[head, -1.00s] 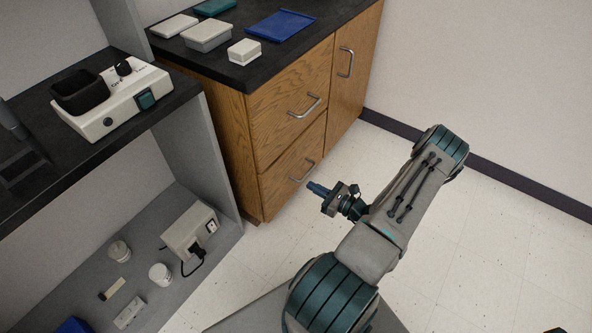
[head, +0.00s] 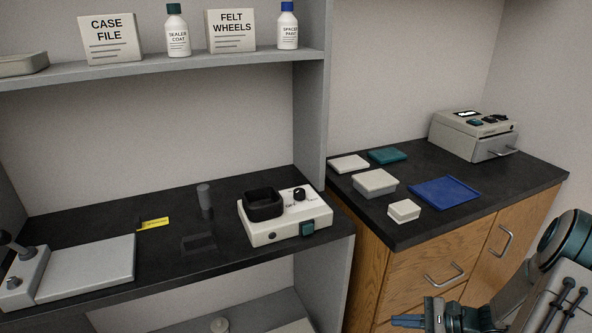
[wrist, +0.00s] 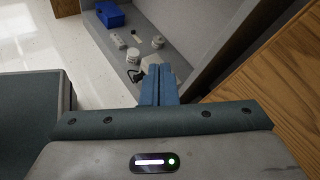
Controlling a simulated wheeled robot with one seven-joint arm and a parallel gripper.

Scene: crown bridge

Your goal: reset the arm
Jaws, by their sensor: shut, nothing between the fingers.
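My gripper (head: 408,321) shows at the bottom edge of the head view, in front of the wooden drawers and below the counter top. My arm comes in from the lower right corner. In the wrist view my gripper's blue fingers (wrist: 158,86) are together and hold nothing. They point toward the lower shelf, with open space between.
A wooden cabinet (head: 462,262) with metal handles stands close to my gripper. Its black counter holds a blue tray (head: 446,193), boxes and a grey machine (head: 474,135). A white device (head: 284,221) sits on the left bench. The lower shelf (wrist: 190,40) holds several small items; pale floor (wrist: 50,50) is clear.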

